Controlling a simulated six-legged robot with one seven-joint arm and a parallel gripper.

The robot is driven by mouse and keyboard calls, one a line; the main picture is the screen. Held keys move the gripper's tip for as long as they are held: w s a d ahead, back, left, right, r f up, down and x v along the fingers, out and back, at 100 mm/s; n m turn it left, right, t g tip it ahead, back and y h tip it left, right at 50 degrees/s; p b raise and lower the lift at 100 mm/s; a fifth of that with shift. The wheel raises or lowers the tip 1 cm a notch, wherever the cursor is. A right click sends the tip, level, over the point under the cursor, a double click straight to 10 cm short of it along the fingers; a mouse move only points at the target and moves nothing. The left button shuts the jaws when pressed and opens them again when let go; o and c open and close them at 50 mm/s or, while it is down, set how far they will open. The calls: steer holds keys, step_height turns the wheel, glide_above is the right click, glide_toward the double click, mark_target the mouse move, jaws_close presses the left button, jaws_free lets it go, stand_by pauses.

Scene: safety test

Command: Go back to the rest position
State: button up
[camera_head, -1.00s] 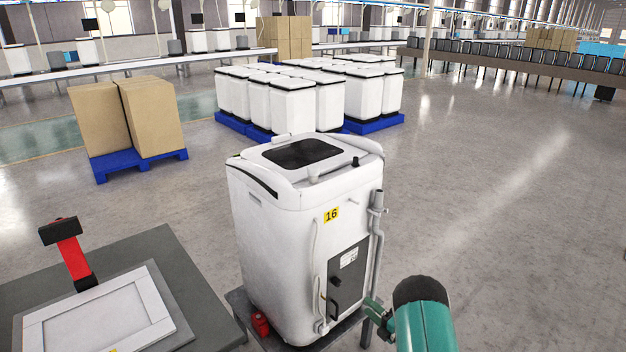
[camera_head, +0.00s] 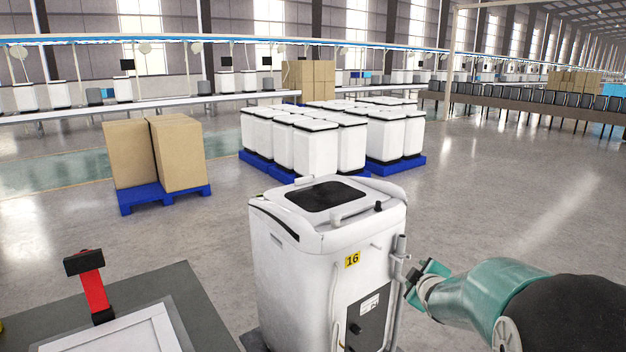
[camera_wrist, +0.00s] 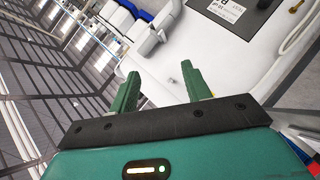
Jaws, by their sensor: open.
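My gripper shows in the wrist view (camera_wrist: 160,90) with its two green fingers apart and nothing between them. In the head view my gripper (camera_head: 418,284) is at the right side of the white washing machine (camera_head: 300,275) marked 16, close to its upright side pipe. I cannot tell whether it touches the pipe. The machine stands upright with a dark lid window on top and a dark panel on its front. Its lower part is cut off by the picture's edge. In the wrist view the machine's white body fills the area beyond the fingers.
A grey table (camera_head: 185,310) with a red and black device (camera_head: 95,288) and a white frame (camera_head: 120,335) stands at left. Boxes on a blue pallet (camera_head: 165,196) and several white machines (camera_head: 350,140) stand behind. The floor at right is clear.

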steer(key=s+a+r+m+g, duration=0.2)
steer(key=s+r+m, duration=0.1)
steer(key=s, duration=0.5)
steer(key=s+a+r+m+g, duration=0.1)
steer(key=s+a+r+m, duration=0.2)
steer(key=s, duration=0.4)
steer(key=s+a+m+g, duration=0.2)
steer(key=s, duration=0.9)
steer(key=s+a+m+g+y, duration=0.1)
steer(key=s+a+m+g, duration=0.1)
steer(key=s, duration=0.8)
steer(key=shift+s+a+m+g, duration=0.3)
steer(key=shift+s+a, duration=0.05)
steer(key=shift+a, duration=0.5)
